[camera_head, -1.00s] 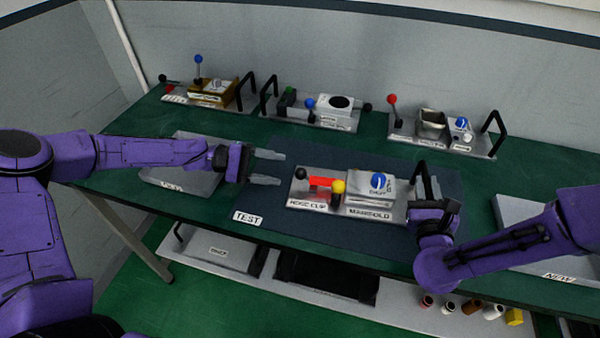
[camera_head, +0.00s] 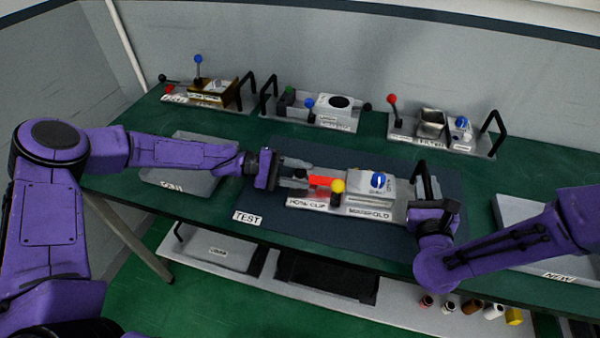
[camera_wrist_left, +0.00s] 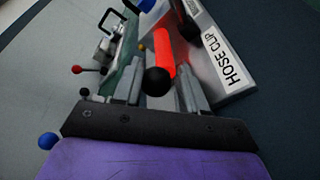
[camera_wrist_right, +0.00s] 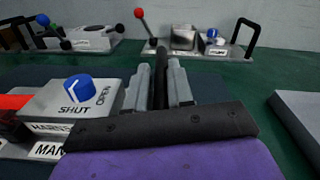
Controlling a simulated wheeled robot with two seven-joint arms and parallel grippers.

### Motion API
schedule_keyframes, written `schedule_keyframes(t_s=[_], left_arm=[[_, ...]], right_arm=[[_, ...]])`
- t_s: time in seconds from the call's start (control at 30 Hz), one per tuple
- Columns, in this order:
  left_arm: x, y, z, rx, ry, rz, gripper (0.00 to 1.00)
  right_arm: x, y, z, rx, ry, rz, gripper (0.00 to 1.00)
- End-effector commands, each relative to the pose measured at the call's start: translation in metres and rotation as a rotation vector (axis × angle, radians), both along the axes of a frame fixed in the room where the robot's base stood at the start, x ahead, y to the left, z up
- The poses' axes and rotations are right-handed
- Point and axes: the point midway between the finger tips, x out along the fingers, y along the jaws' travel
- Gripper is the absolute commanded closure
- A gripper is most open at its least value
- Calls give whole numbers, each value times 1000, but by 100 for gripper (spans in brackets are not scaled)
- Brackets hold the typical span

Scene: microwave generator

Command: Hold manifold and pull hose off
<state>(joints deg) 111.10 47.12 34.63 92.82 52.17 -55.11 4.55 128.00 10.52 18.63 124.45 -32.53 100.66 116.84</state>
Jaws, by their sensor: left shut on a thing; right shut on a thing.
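The manifold (camera_head: 371,187) is a silver block with a blue knob on a plate labelled MANIFOLD and HOSE CLIP, on the dark mat. A red hose (camera_head: 321,181) runs from its left side and ends in a black ball, clear in the left wrist view (camera_wrist_left: 157,82). A yellow-topped post (camera_head: 338,187) stands by the hose. My left gripper (camera_head: 294,178) is shut around the hose's black-ball end. My right gripper (camera_head: 430,187) is shut on the black handle (camera_wrist_right: 160,78) at the plate's right end. The knob in the right wrist view (camera_wrist_right: 80,88) sits beside SHUT and OPEN lettering.
Several fixtures stand along the back, among them a filter unit (camera_head: 432,147) and a brass unit (camera_head: 212,92). A grey tray (camera_head: 165,180) lies at left and another (camera_head: 520,212) at right.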

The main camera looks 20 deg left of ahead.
Motion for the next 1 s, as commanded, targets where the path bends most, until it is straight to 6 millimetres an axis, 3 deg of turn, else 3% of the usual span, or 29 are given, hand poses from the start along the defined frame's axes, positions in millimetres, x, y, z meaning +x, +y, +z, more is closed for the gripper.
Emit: schedule_keyframes(t_s=[0.3, 0.63, 0.67, 0.7, 1.0], left_arm=[[-2, 53, 3, -4, -6, 8, 100], [-2, 57, 2, -2, -3, 9, 100], [-2, 57, 2, -2, -2, 9, 57], [-3, 57, 2, -2, -2, 9, 44], [-3, 57, 2, -2, -3, 6, 44]], right_arm=[[-1, -1, -4, -4, 9, -2, 100], [-1, -1, -3, -4, 8, -3, 100], [-1, -1, -3, -4, 8, -3, 100], [-1, -1, -3, -4, 8, -3, 100], [-1, -1, -3, -4, 7, -3, 100]])
